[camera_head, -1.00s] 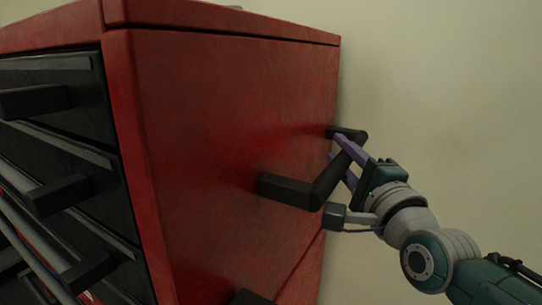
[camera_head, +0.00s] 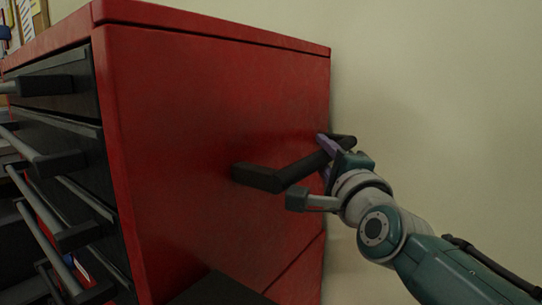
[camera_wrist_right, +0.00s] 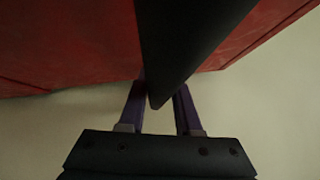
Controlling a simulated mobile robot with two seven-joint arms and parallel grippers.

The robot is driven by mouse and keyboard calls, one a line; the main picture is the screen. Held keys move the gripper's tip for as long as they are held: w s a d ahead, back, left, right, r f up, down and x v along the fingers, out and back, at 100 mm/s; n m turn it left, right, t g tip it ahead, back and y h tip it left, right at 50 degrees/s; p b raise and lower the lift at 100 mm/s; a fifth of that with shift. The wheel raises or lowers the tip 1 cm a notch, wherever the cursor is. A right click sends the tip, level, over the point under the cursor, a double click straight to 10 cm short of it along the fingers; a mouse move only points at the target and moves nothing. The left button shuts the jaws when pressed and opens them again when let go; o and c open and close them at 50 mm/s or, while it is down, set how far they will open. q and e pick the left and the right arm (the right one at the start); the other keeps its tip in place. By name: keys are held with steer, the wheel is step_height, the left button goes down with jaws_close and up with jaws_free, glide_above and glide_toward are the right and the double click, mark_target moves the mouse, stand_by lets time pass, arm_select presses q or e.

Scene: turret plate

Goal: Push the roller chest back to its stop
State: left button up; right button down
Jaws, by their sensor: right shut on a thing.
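The red roller chest (camera_head: 210,110) fills the left and middle of the head view, with black drawers on its front and a black side handle (camera_head: 300,170) on its side. My right gripper (camera_head: 326,160) is shut on the bar of the side handle. In the right wrist view, the handle bar (camera_wrist_right: 185,45) runs between the two purple fingers of my right gripper (camera_wrist_right: 160,105), with the chest's red side (camera_wrist_right: 70,45) behind it. My left gripper is not in view.
A pale wall (camera_head: 440,90) stands behind and to the right of the chest. Drawer handles (camera_head: 60,160) stick out from the chest's front at left. A board with papers (camera_head: 30,15) shows at the far upper left.

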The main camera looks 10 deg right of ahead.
steer(key=shift+w+a, duration=0.1)
steer(key=shift+w, duration=0.05)
stand_by(0.3)
steer(key=c, duration=0.6)
jaws_free()
steer(key=shift+a, duration=0.1)
steer(key=shift+f, duration=0.1)
steer(key=shift+s, duration=0.25)
steer(key=s, duration=0.3)
steer(key=s+p, duration=0.1)
steer(key=s, duration=0.1)
steer(key=s+f+p, duration=0.1)
steer(key=s, duration=0.2)
steer(key=shift+s+a+f, duration=0.1)
steer(key=shift+s+a, duration=0.25)
steer(key=shift+a, duration=0.05)
steer(key=shift+s, duration=0.35)
